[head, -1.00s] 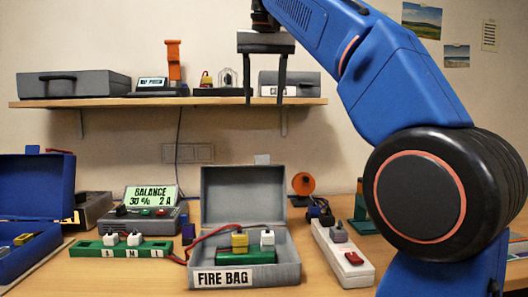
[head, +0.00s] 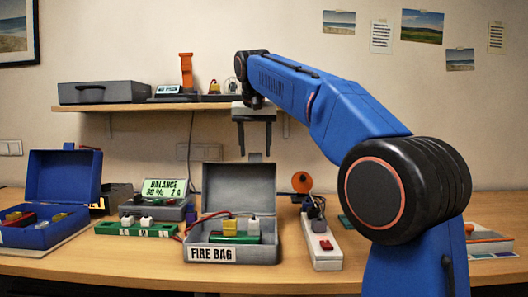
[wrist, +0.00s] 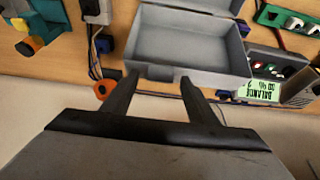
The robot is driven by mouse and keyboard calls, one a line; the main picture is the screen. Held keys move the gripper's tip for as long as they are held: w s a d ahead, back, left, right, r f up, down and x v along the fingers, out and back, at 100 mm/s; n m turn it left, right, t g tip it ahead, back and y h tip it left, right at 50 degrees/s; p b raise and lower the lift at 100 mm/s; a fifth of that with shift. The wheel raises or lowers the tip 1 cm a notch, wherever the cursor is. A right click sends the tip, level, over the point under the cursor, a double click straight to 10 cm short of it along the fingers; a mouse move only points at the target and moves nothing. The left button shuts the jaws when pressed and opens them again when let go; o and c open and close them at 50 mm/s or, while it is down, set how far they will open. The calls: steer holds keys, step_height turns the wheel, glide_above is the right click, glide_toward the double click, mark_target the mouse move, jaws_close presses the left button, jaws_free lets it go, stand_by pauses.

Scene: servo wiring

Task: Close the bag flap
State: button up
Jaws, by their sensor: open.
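The grey fire bag (head: 282,250), a box with a "FIRE BAG" label, stands on the table. Its flap (head: 240,190) is a grey lid, standing up and open at the back, with a small tab (head: 256,157) on its top edge. A green battery pack (head: 235,238) with a yellow and a white plug lies inside. My gripper (head: 255,150) is open and empty, pointing down near the flap's top edge. In the wrist view the flap's inside (wrist: 190,42) shows beyond the fingertips, the tab between them; contact cannot be told.
A charger (head: 165,190) reading "BALANCE" and a green connector strip (head: 135,229) stand left of the bag. A white power strip (head: 320,242) is close on its right. A blue open case (head: 65,180) is far left. The wall shelf (head: 190,103) is above.

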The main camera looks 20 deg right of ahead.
steer(key=shift+w+f, duration=0.15)
steer(key=shift+f, duration=0.25)
steer(key=shift+d, duration=0.1)
jaws_close()
